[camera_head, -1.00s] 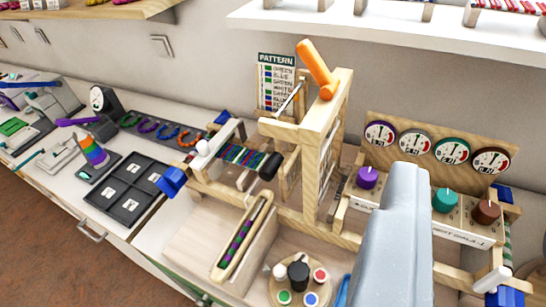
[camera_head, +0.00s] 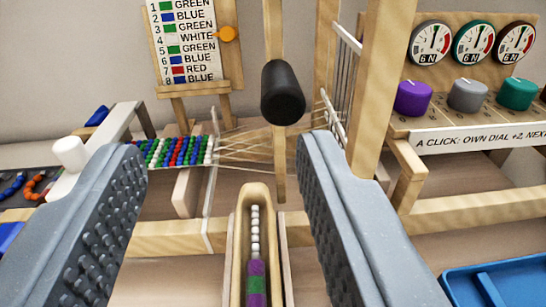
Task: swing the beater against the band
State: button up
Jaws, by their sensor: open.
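The beater appears to be the upright wooden bar with a black cylindrical grip (camera_head: 283,92), in the upper middle of the view. The band (camera_head: 178,151) is woven of green, white, blue and red beads and lies left of the beater. Pale threads (camera_head: 255,141) run right from its edge past the beater bar, with a gap between bar and beads. My gripper (camera_head: 220,148) is open and empty. Its grey ridged fingers stand wide apart at left and right, with the black grip between and beyond them. The left finger hides part of the frame.
A wooden holder (camera_head: 243,222) with white, green and purple beads lies low between my fingers. The pattern card (camera_head: 187,43) stands behind the band. A wooden post (camera_head: 380,85) rises right of the beater. Knobs (camera_head: 468,95) and dials (camera_head: 473,42) are at right. A blue tray (camera_head: 505,281) is lower right.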

aim_at(268, 109)
jog(key=shift+t+h, duration=0.3)
jog(key=shift+h, duration=0.5)
jog(key=w, duration=0.4)
jog(key=w+d+f+b, duration=0.1)
jog(key=w, duration=0.3)
jog(key=w+d+f, duration=0.1)
jog(key=w, duration=0.3)
jog(key=shift+w+d+f+b, duration=0.1)
jog(key=shift+f+b, duration=0.1)
jog(key=shift+b, duration=0.15)
